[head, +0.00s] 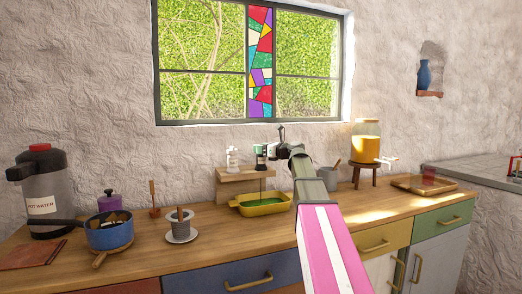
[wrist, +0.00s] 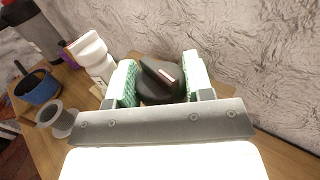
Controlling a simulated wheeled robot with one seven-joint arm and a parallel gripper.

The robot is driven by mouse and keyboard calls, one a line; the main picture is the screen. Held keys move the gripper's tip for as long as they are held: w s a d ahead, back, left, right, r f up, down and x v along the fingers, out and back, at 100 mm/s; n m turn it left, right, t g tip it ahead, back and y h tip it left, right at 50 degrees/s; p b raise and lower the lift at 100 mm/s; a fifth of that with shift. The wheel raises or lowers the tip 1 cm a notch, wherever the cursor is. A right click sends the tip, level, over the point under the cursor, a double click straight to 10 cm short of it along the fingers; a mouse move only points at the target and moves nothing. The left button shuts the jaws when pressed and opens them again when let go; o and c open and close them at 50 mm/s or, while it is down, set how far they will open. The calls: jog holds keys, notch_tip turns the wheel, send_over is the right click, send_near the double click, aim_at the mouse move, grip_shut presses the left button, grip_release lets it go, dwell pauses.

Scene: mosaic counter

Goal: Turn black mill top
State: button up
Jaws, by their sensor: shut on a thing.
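The black mill (head: 261,160) stands on a small wooden riser (head: 246,174) on the counter, beside a white mill (head: 232,158). My gripper (head: 272,152) is at the black mill's top, reaching in from the right. In the wrist view, the black mill top (wrist: 158,93) is a round dark cap with a raised ridge and a pale mark. It sits between the green-padded fingers of my gripper (wrist: 160,72), which are shut on it. The white mill also shows in the wrist view (wrist: 92,55), just left of the left finger. The mill's lower body is hidden there.
A yellow-green dish (head: 262,208) lies in front of the riser. A grey mug (head: 328,178) and a juice dispenser (head: 366,148) stand to the right. A cup on a saucer (head: 181,238), a blue pot (head: 109,236) and a hot-water urn (head: 42,190) stand to the left. The wall is close behind.

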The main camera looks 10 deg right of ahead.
jog(key=m+t+h, duration=0.1)
jog(key=h, duration=0.1)
jog(key=m+t+h, duration=0.2)
jog(key=shift+s+a+m+t, duration=0.1)
jog(key=shift+s+m+t, duration=0.1)
jog(key=shift+m+t, duration=0.1)
jog(key=shift+w+m+t+h, duration=0.1)
jog(key=shift+m+t+h, duration=0.35)
jog(key=shift+m+h, duration=0.55)
jog(key=shift+w+m+t+h, duration=0.1)
jog(key=shift+m+t+h, duration=0.4)
jog(key=shift+h, duration=0.9)
jog(key=shift+m+t+h, duration=0.25)
jog(key=shift+m+h, duration=0.85)
jog(key=shift+h, duration=0.6)
jog(key=o, duration=0.9)
jog(key=shift+s, duration=0.15)
jog(key=s, duration=0.7)
jog(key=s+d, duration=0.1)
jog(key=s, duration=0.2)
jog(key=shift+s, duration=0.3)
